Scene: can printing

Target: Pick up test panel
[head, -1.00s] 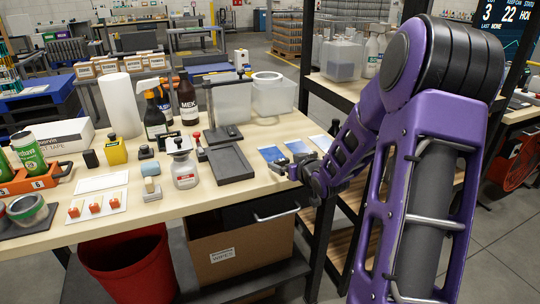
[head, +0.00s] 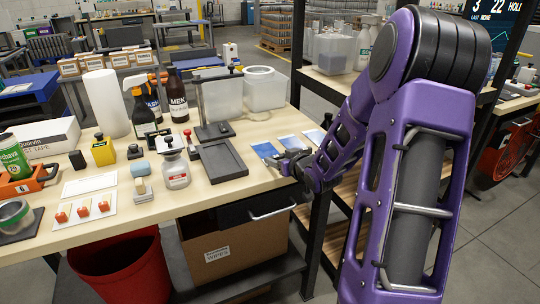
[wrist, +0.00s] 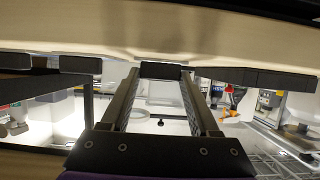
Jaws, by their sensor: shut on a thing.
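Three flat blue-and-white panels lie in a row near the right end of the table: a left one (head: 264,150), a middle one (head: 290,142) and a right one (head: 315,136). My gripper (head: 288,163) is low at the front table edge, right beside the panels. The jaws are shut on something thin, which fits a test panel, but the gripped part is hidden. I cannot tell which panel it is or whether it is lifted.
A drawer handle (head: 273,207) juts below the edge. A shelf rack stands to the right.

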